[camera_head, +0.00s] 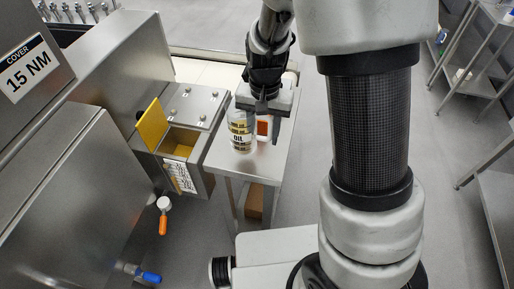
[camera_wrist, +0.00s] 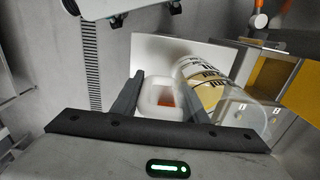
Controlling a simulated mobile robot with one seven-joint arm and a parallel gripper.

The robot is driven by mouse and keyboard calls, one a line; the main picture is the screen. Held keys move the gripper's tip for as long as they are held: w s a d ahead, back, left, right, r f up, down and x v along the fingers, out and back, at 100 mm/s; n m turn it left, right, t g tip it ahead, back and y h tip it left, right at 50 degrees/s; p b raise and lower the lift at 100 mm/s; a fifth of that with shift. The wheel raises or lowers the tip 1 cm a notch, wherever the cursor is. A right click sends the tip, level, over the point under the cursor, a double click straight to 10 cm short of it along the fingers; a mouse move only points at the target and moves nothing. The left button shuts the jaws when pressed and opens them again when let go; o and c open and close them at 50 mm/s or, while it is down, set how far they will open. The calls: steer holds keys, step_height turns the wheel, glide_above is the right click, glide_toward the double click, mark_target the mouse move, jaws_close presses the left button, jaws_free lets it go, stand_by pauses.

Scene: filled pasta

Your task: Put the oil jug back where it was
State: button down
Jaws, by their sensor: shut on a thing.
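A white jug with an orange patch (camera_head: 264,128) stands upright at the small steel table, under my gripper (camera_head: 267,106). In the wrist view, the white jug (camera_wrist: 153,112) lies between the two dark fingers of my gripper (camera_wrist: 161,100), which are shut on it. A clear cylindrical container marked OIL (camera_head: 240,131), with yellow and black bands, stands close beside it on the left. In the wrist view this container (camera_wrist: 220,90) is just outside the right finger. Whether the white jug touches the tabletop is hard to tell.
The steel table (camera_head: 220,159) has a little bare top in front of the containers. To its left is a steel machine with an open yellow-lidded hopper (camera_head: 180,144). An orange-handled valve (camera_head: 163,221) is below. Steel shelving (camera_head: 470,75) stands at the right, beyond open floor.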

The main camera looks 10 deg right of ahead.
steer(key=shift+f, duration=2.9)
steer(key=shift+f+b, duration=0.15)
steer(key=shift+b, duration=0.2)
steer(key=c, duration=1)
jaws_free()
steer(key=shift+c, duration=0.2)
